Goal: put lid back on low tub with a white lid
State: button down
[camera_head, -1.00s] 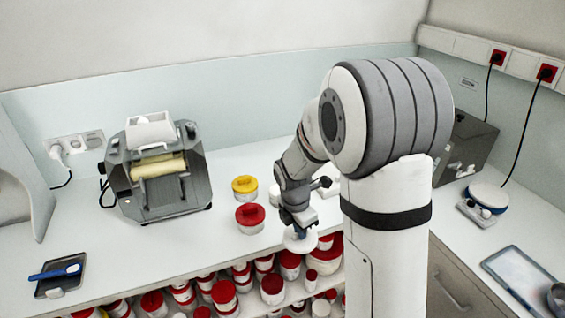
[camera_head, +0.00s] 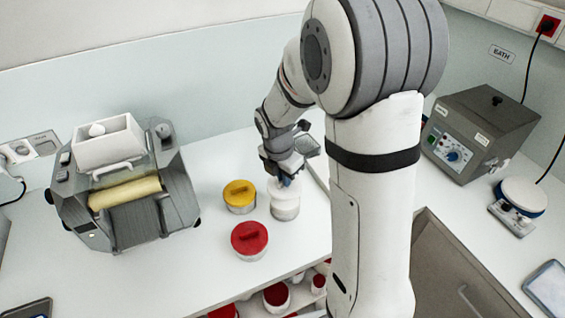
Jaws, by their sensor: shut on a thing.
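The low tub (camera_head: 286,212) stands on the white counter, to the right of the yellow-lidded and red-lidded tubs. Its white lid (camera_head: 279,192) is right at the tub's top. I cannot tell whether it rests on the rim or is held just above it. My gripper (camera_head: 287,181) is directly over the tub, pointing down and shut on the lid. The fingertips and the lid's grip are small and partly hidden by the gripper.
A yellow-lidded tub (camera_head: 240,197) stands close on the left, a red-lidded tub (camera_head: 249,240) nearer the front edge. A roller mill (camera_head: 125,190) is further left. A grey bath box (camera_head: 480,132) and a small round-topped device (camera_head: 520,198) are at right. Several tubs sit on the shelf below.

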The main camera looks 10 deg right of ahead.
aim_at(285, 190)
jog(key=shift+f+b, duration=1.65)
jog(key=shift+f, duration=0.55)
jog(key=shift+d+f, duration=0.1)
jog(key=shift+f, duration=0.5)
dwell(1.1)
jog(key=c, duration=1.5)
grip_release()
jog(key=shift+o, duration=0.7)
jog(key=o, duration=0.4)
jog(key=shift+c, duration=0.2)
jog(key=shift+r, duration=0.1)
